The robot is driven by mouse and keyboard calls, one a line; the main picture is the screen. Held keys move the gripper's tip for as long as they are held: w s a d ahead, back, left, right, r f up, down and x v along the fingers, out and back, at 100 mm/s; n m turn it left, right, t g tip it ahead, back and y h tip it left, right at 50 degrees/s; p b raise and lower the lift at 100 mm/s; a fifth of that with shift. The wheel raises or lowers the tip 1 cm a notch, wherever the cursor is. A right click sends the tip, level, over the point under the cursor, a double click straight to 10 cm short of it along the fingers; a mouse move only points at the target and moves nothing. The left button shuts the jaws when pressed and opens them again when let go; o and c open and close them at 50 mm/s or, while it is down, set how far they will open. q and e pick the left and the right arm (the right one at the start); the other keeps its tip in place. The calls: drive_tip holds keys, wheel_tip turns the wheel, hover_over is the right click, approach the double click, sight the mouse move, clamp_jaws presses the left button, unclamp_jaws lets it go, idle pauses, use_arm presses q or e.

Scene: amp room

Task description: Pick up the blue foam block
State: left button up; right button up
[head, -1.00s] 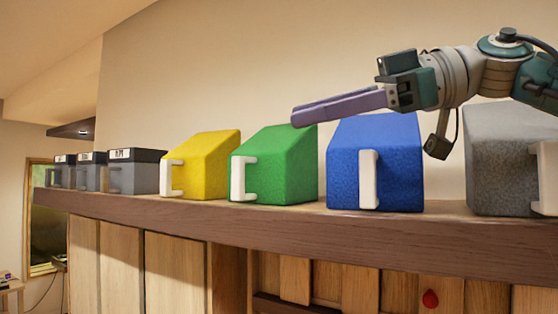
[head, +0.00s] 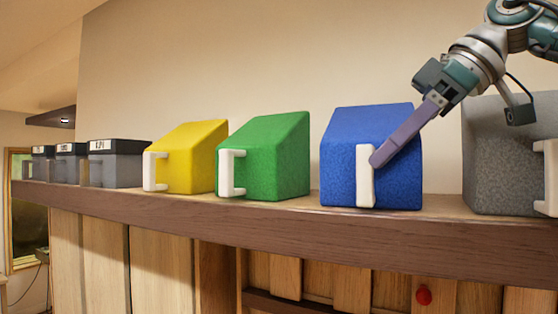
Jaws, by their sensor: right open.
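The blue foam block (head: 345,150) stands on the wooden shelf, with a sloped top and a white handle (head: 364,178) on its front. My right gripper (head: 378,160) comes in from the upper right. Its purple fingers point down and left across the block's front, with the tips at the right edge of the white handle. The fingers overlap in this view, and I cannot tell whether the tips touch the handle. The gripper is open. My left gripper is not in view.
The wooden shelf (head: 270,221) also holds a green block (head: 275,160) and a yellow block (head: 192,160) to the left, and a grey block (head: 490,160) close to the right. Several grey boxes (head: 115,170) stand farther left.

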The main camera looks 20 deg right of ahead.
drive_tip(key=shift+x, duration=0.8)
clamp_jaws()
idle(0.8)
